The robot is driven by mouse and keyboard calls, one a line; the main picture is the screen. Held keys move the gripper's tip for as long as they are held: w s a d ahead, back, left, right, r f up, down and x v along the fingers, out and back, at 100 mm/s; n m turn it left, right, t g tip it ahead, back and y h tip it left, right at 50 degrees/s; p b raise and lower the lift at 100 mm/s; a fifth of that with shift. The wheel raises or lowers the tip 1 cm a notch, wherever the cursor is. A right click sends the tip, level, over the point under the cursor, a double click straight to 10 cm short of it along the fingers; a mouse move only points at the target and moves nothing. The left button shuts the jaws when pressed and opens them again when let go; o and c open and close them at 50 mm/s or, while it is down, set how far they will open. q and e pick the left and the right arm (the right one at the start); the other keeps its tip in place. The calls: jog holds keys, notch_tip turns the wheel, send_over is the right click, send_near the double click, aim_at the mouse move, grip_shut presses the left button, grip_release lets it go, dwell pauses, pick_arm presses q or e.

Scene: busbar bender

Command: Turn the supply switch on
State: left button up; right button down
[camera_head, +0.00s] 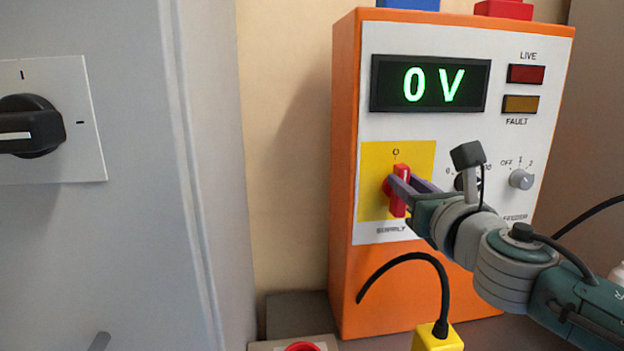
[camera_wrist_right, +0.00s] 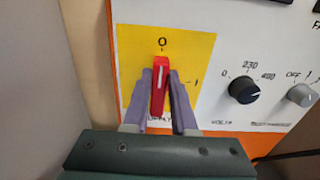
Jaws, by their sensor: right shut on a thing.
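The supply switch (camera_head: 401,190) is a red rotary handle on a yellow plate (camera_head: 371,165) on the front of an orange cabinet. In the right wrist view the red handle (camera_wrist_right: 159,88) stands nearly upright, its white line toward the 0 mark at the top. A 1 mark is at the right of the plate. My right gripper (camera_head: 403,190) is shut on the handle, one finger on each side, as the right wrist view (camera_wrist_right: 161,95) also shows. The display (camera_head: 430,84) reads 0 V in green. My left gripper is not in view.
The red LIVE lamp (camera_head: 526,74) and amber FAULT lamp (camera_head: 520,104) look dark. A grey feeder knob (camera_head: 520,179) is right of my gripper, and a black volts knob (camera_wrist_right: 243,90) shows in the right wrist view. A grey cabinet with a black switch (camera_head: 30,126) stands at the left.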

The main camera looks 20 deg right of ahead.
dwell(0.5)
jog(key=shift+d+m, duration=0.1)
jog(key=shift+m, duration=0.3)
jog(key=m, duration=0.1)
jog(key=m+b, duration=0.1)
jog(key=m, duration=0.1)
jog(key=shift+s+d+f, duration=0.1)
jog(key=shift+d, duration=0.15)
jog(key=shift+s+d+f+m+b, duration=0.1)
jog(key=shift+d+f+m+b, duration=0.3)
jog(key=shift+m, duration=1.9)
jog(key=shift+d+f+m+b, duration=0.15)
jog(key=shift+m+b, duration=0.5)
jog(key=shift+m, duration=1.65)
jog(key=shift+s+d+f+m+b, duration=0.15)
jog(key=shift+f+m+b, duration=0.3)
jog(key=shift+m, duration=1.85)
jog(key=shift+w+m, duration=0.1)
jog(key=shift+m, duration=0.2)
